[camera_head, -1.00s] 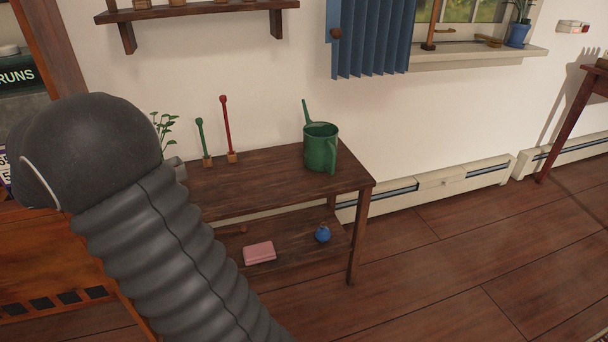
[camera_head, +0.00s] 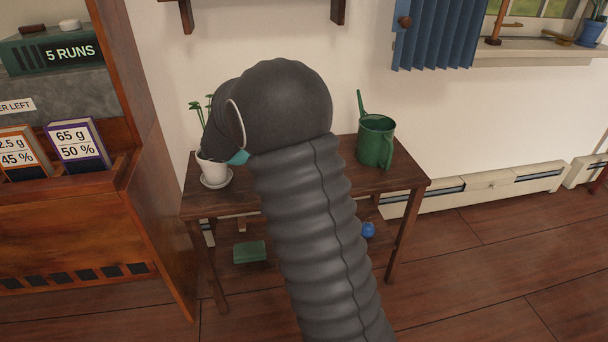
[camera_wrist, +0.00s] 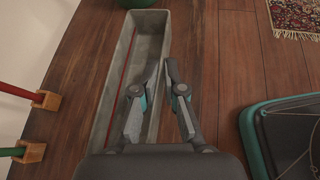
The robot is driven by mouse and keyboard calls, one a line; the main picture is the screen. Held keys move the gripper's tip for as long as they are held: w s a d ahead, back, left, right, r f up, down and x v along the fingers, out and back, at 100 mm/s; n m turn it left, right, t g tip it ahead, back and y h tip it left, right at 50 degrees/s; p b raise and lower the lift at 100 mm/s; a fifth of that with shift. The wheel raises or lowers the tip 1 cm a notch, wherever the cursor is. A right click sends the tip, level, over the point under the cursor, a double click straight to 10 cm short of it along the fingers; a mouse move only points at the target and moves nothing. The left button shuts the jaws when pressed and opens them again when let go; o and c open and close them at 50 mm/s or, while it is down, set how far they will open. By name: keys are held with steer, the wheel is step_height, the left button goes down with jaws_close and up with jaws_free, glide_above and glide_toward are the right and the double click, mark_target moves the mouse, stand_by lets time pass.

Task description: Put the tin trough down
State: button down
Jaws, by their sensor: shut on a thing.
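The tin trough (camera_wrist: 118,95) is a long grey open box with a thin red line along its inside, seen from above in the wrist view. My gripper (camera_wrist: 161,72) is shut on its right wall, one finger on the inside and one on the outside. The trough's near end is hidden by my gripper. In the head view my arm hides the gripper and the trough. I cannot tell whether the trough touches the wood below it.
A green watering can (camera_head: 376,142) stands on the right of the dark wooden table (camera_head: 398,180). A potted plant (camera_head: 213,171) stands at its left. In the wrist view, red (camera_wrist: 20,90) and green sticks in wooden blocks stand left of the trough. A green box (camera_head: 250,252) lies on the lower shelf.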

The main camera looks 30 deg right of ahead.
steer(key=shift+f, duration=2.1)
steer(key=shift+f, duration=0.1)
steer(key=c, duration=1.2)
jaws_free()
steer(key=shift+c, duration=0.2)
